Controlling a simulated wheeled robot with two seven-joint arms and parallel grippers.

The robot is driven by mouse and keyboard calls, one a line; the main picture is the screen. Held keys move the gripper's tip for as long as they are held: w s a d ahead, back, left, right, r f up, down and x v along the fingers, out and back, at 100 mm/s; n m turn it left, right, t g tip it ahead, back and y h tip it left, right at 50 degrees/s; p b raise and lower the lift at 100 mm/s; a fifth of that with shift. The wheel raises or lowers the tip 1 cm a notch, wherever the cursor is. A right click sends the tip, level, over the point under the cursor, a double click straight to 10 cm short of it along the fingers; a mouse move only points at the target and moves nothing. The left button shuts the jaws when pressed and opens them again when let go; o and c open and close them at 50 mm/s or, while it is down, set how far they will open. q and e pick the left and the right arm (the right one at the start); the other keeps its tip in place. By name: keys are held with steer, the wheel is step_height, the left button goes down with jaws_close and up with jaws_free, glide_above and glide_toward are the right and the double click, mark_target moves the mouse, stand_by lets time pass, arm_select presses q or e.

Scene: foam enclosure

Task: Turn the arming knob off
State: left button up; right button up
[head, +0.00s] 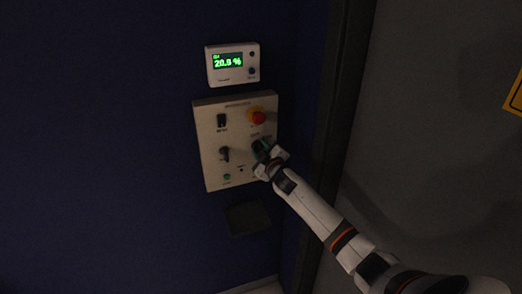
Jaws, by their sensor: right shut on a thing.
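A beige control panel (206,172) is fixed to the dark blue wall. It carries a black switch (222,121) at upper left, a red button on a yellow base (257,117) at upper right, a black knob (224,153) at lower left and a small green button (227,177) below it. My right gripper (262,149) is at the panel's right side, below the red button, shut on a dark knob there. The gripper hides most of that knob, and its setting cannot be read. The labels are too small to read. My left gripper is not in view.
A white display unit (234,78) reading 20.9 % in green is mounted above the panel. A dark box (247,218) is on the wall below it. A dark vertical frame (340,110) stands right of the panel, with a grey surface beyond. My right arm crosses the lower right.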

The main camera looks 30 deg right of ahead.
stand_by(0.4)
steer(key=o, duration=1)
steer(key=f+b+v, duration=0.1)
steer(key=b+v, duration=0.1)
steer(key=v, duration=1)
steer(key=shift+r, duration=0.45)
steer(key=shift+a, duration=0.1)
